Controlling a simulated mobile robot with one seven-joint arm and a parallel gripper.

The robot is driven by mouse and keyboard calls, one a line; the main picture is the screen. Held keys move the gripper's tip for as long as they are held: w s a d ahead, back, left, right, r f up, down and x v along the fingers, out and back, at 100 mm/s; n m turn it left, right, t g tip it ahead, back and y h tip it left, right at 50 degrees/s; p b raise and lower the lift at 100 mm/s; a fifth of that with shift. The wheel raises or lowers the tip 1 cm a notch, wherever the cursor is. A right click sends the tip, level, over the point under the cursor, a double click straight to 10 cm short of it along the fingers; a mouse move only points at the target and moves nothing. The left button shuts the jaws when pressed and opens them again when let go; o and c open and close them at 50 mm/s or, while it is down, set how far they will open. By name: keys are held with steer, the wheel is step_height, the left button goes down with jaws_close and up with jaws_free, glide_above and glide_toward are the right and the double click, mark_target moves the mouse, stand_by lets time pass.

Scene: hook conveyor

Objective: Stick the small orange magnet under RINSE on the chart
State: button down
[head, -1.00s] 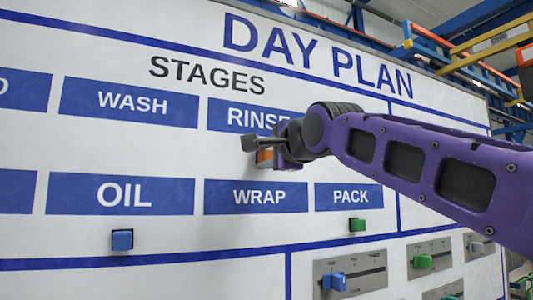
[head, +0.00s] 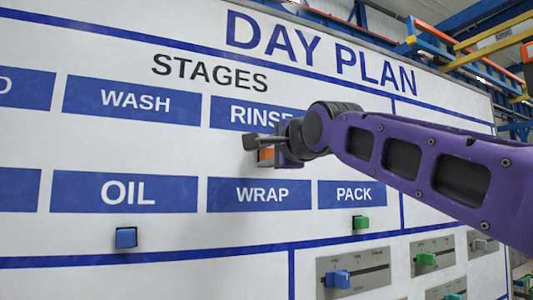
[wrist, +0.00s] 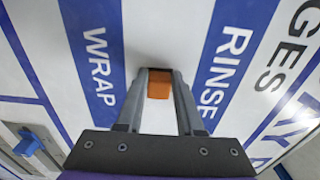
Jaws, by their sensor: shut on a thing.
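The small orange magnet (wrist: 159,84) is between the fingertips of my gripper (wrist: 160,80) in the wrist view, and my gripper is shut on it. In the head view the orange magnet (head: 266,154) shows at the tip of my gripper (head: 268,147), partly covered by the fingers. It is at the white band of the chart (head: 60,140) below the RINSE label (head: 258,115) and above the WRAP label (head: 260,195). The end of the RINSE label is hidden behind my arm. The magnet is at or very close to the board; I cannot tell whether it touches.
A blue magnet (head: 126,237) sits under OIL and a green magnet (head: 361,222) under PACK. Slider panels (head: 353,270) with blue and green knobs are at the lower right. The white band under WASH is clear.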

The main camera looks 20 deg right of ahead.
steer(key=shift+c, duration=2.3)
jaws_free()
steer(key=shift+s, duration=0.1)
steer(key=s+b, duration=0.2)
steer(key=s, duration=1.5)
steer(key=shift+s+b, duration=0.2)
steer(key=shift+b, duration=0.15)
steer(key=shift+a+f, duration=0.1)
steer(key=shift+a, duration=0.05)
